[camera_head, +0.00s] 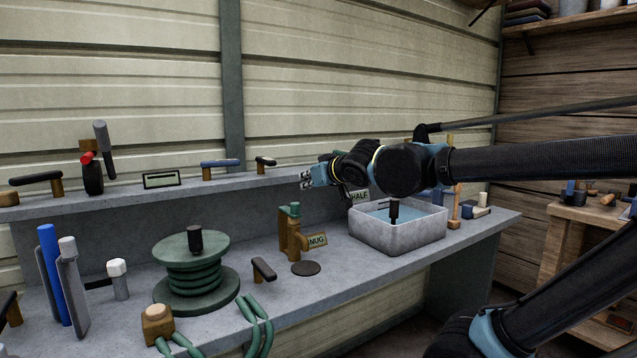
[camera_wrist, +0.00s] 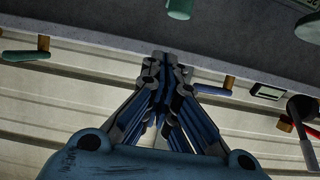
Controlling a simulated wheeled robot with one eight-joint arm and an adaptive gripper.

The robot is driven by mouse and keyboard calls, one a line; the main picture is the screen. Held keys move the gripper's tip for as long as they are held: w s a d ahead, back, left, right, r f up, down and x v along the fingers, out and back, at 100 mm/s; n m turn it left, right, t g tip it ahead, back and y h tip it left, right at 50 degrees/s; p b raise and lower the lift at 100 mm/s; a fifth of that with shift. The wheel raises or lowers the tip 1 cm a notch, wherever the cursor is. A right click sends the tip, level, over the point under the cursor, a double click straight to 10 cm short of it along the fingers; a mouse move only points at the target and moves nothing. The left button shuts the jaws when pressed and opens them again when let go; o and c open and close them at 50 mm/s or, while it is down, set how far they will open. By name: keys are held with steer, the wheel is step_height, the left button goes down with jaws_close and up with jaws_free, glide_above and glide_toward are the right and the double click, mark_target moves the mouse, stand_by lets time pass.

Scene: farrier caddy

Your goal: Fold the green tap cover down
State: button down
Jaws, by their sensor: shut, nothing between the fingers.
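The brass tap (camera_head: 291,240) stands on the bench beside the NUG label, left of the grey basin. A green piece, apparently its cover (camera_head: 291,210), sits on top and stands upright. A green rounded piece at the top edge of the wrist view (camera_wrist: 180,8) may be the same cover. My gripper (camera_head: 305,180) is above and slightly right of the tap, pointing left, apart from it. In the wrist view its fingers (camera_wrist: 165,58) are together and empty.
The grey basin (camera_head: 398,238) with blue contents stands right of the tap. A green reel (camera_head: 194,275) and a black-handled lever (camera_head: 264,269) stand left. The back ledge carries a blue handle (camera_head: 220,163) and a small display (camera_head: 162,179). A dark disc (camera_head: 306,268) lies before the tap.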

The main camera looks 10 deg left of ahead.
steer(key=shift+f+v, duration=0.3)
steer(key=shift+v, duration=2.8)
steer(key=w+d+f+m+g+h, duration=0.15)
steer(key=d+f+h, duration=0.25)
steer(key=d+f, duration=0.5)
steer(key=w+d+f+m+h, duration=0.35)
steer(key=d+f, duration=0.35)
steer(key=d, duration=0.4)
steer(key=s+d+f+m+g+h, duration=0.2)
steer(key=s+d+f+g, duration=0.5)
steer(key=s+d+f, duration=0.5)
step_height(320, 180, down, 4)
steer(key=s+m, duration=0.1)
steer(key=s, duration=0.1)
steer(key=shift+s+d, duration=0.25)
steer(key=shift+s, duration=0.1)
steer(key=shift+w+f, duration=0.15)
steer(key=shift+w, duration=0.35)
